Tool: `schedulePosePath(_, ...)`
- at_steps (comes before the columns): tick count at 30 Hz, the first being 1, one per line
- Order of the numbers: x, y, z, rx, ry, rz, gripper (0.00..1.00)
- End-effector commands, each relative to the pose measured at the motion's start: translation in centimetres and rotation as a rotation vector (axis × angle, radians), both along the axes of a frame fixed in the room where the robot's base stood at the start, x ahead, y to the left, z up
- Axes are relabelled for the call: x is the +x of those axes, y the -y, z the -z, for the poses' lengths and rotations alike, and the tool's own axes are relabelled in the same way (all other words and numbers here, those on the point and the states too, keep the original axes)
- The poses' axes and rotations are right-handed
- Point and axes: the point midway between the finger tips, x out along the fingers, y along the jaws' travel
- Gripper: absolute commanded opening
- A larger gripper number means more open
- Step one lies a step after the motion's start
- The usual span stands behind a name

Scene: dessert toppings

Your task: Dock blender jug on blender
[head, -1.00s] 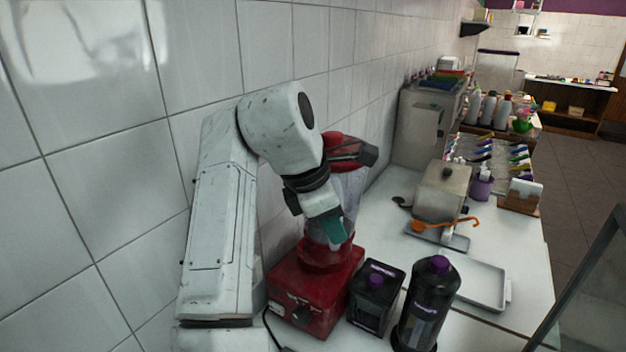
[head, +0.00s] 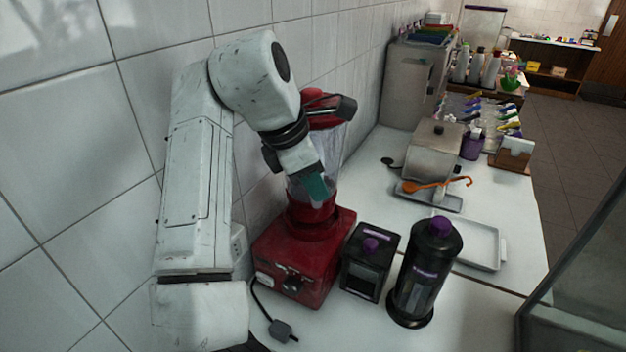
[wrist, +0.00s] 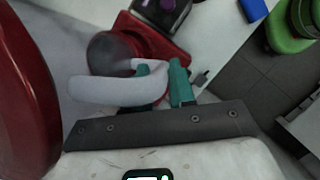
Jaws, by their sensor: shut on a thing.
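The blender jug (head: 334,150) is a clear jug with a red and black lid, standing about upright over the red blender base (head: 290,264) by the wall. A red collar shows beneath the jug. I cannot tell whether the jug is fully seated. My gripper (head: 316,188) has teal fingers and is on the jug's near side, hiding part of it. In the wrist view my gripper (wrist: 166,80) is shut on the jug's pale handle (wrist: 100,90). The lid (wrist: 25,95) fills the left edge there, and part of the blender base (wrist: 178,57) shows beyond the fingers.
A black box with a purple knob (head: 369,265) and a dark bottle (head: 425,275) stand right of the base. A cable and plug (head: 280,329) lie in front. A metal container (head: 435,152) and tray (head: 480,245) are farther right. The tiled wall is close on the left.

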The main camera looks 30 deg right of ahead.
Motion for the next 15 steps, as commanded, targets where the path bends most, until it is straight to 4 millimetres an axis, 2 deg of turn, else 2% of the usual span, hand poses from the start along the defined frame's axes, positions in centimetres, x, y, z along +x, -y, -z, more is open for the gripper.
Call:
schedulePosePath(6,0.1,0.0,1.9,-0.001,0.005,0.0,0.0)
schedulePosePath(15,0.1,0.0,2.3,-0.002,0.006,0.0,0.0)
